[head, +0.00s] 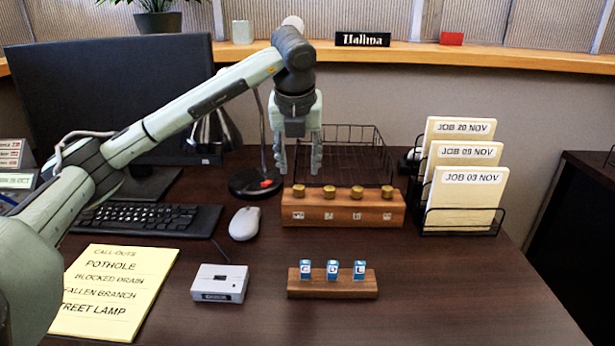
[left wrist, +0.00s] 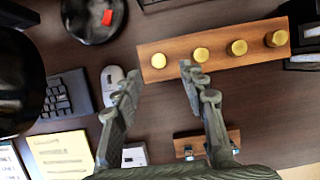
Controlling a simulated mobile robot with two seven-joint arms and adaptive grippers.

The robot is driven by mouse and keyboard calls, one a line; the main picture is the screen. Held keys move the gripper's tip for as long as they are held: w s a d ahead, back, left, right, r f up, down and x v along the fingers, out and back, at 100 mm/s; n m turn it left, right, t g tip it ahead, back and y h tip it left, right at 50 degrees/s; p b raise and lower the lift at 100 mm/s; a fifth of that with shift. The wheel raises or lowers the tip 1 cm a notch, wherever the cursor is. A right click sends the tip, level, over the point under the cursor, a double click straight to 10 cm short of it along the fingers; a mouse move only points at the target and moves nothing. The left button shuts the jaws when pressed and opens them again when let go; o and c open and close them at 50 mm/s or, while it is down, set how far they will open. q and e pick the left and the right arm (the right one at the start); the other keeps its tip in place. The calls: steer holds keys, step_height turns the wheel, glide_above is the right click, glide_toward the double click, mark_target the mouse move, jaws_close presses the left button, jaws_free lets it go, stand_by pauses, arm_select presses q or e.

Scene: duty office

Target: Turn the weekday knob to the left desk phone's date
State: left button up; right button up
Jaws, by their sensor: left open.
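A wooden block (head: 342,214) at the back middle of the desk carries several brass knobs in a row. The leftmost knob (head: 299,190) shows in the left wrist view (left wrist: 158,60) too. Small white labels sit under the knobs, too small to read, so I cannot tell which is the weekday knob. My left gripper (head: 300,167) points down, open and empty, above the block's left end. In the left wrist view its fingers (left wrist: 155,75) are spread apart, touching no knob. A greenish display (head: 15,180) at the left edge is cut off; I cannot tell whether it is a phone.
A lamp base (head: 256,183), mouse (head: 244,223) and keyboard (head: 140,217) lie left of the block. A grey box (head: 220,283), letter-tile stand (head: 332,288) and yellow list (head: 110,290) are in front. A job-card rack (head: 460,220) stands right. The right front desk is clear.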

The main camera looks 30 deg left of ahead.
mark_target(299, 186)
arm_select(q)
steer(key=x, duration=0.6)
steer(key=shift+a+f, duration=0.1)
steer(key=shift+f, duration=0.25)
jaws_close()
